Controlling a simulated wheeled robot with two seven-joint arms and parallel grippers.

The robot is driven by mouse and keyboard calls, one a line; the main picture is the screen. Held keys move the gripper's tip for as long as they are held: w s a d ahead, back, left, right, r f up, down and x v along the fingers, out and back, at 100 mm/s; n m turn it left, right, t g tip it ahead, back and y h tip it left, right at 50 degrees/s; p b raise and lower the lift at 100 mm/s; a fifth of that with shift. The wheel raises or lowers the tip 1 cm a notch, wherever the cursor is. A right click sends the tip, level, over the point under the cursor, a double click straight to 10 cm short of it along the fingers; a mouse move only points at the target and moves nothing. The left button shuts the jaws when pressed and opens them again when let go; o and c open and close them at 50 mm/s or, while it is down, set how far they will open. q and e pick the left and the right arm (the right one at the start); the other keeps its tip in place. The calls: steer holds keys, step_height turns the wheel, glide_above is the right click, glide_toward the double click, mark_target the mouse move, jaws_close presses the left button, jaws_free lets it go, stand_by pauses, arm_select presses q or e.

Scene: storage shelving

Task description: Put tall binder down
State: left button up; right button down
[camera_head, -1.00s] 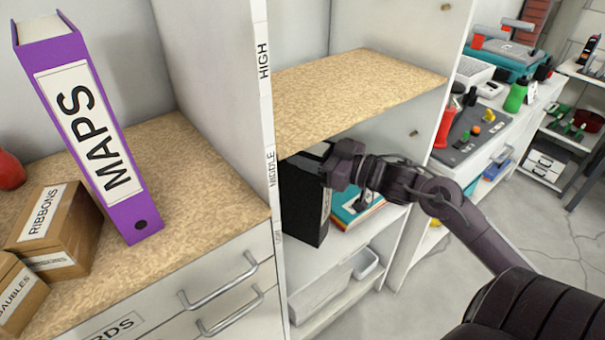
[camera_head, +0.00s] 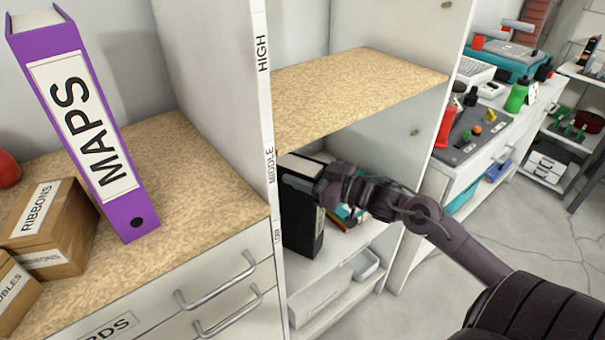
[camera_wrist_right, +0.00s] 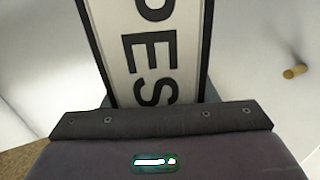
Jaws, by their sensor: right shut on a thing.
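The tall black binder (camera_head: 299,215) is upright in the middle shelf bay, against the divider on its left. Its white spine label, with letters ending in "PES", fills the top of the right wrist view (camera_wrist_right: 150,50). My right gripper (camera_head: 322,188) reaches in from the right and is shut on the binder near its upper part. I cannot tell whether the binder's bottom touches the shelf board. My left gripper is not in view.
A purple MAPS binder (camera_head: 90,130) and a RIBBONS box (camera_head: 50,228) stand on the left counter. A bare cork shelf (camera_head: 355,90) is above my right gripper. Colourful books (camera_head: 345,214) lie beside the binder. A white bin (camera_head: 320,295) is below.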

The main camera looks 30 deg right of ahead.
stand_by(0.3)
steer(key=c, duration=0.6)
jaws_free()
steer(key=shift+f, duration=0.15)
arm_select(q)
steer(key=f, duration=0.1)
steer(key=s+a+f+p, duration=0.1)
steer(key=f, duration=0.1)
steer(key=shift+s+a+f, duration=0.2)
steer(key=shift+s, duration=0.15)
arm_select(e)
steer(key=v, duration=1.2)
